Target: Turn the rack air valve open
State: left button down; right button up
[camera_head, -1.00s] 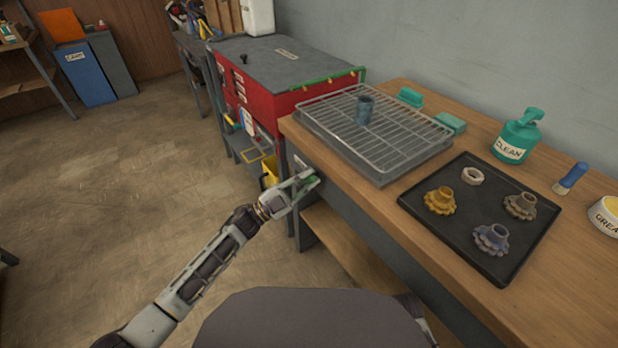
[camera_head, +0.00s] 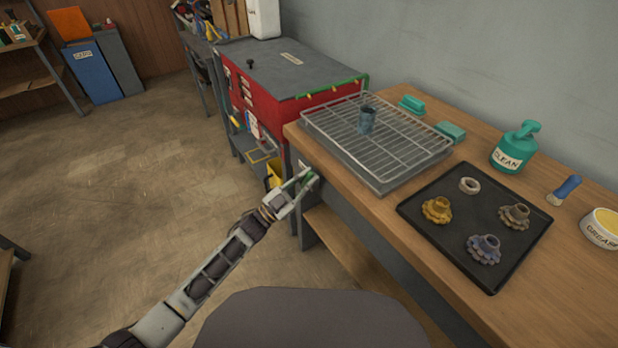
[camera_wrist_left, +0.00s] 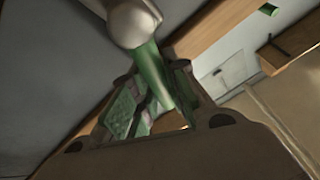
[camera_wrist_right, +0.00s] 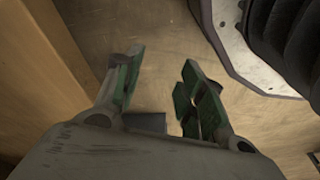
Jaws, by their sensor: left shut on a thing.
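The rack air valve shows in the left wrist view as a rounded grey body (camera_wrist_left: 136,18) with a green lever handle (camera_wrist_left: 172,80). The handle runs down between my left fingers. In the head view my left gripper (camera_head: 306,179) is at the front face of the wooden bench, near its left corner, shut on the green handle. The fingers and arm hide most of the valve there. The handle looks tilted in the left wrist view. My right gripper (camera_wrist_right: 160,72) is open and empty, seen only in the right wrist view, over the floor beside a wooden surface.
The wooden bench (camera_head: 350,205) holds a wire rack (camera_head: 408,150) with a blue-grey cup (camera_head: 367,121). A black tray (camera_head: 440,255) with several gears, a CLEAN spray bottle (camera_head: 514,150), a brush (camera_head: 563,191) and a grease tub (camera_head: 602,230) stand right. A red cabinet (camera_head: 290,105) adjoins behind.

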pick_arm(q)
jog(key=n+y+p, duration=0.1)
jog(key=n, duration=0.1)
jog(key=w+n+t+y+p, duration=0.1)
jog(key=n, duration=0.1)
jog(key=a+n+t+p, duration=0.1)
jog(key=n, duration=0.1)
jog(key=shift+w+a+r+y+p, duration=0.1)
jog(key=shift+w+r+y+p, duration=0.1)
jog(key=shift+w+y+p, duration=0.2)
jog(key=shift+w+a+n+t+y+p, duration=0.2)
jog(key=shift+n+t+y+p, duration=0.15)
jog(key=shift+n, duration=0.35)
pick_arm(e)
jog(key=s+d+f, duration=0.5)
jog(key=s+f, duration=0.2)
jog(key=f, duration=0.2)
jog(key=shift+d, duration=0.35)
jog(key=shift+f, duration=0.15)
pick_arm(q)
jog(key=c, duration=1.4)
grip_release()
jog(key=shift+v, duration=6)
jog(key=shift+f, duration=0.15)
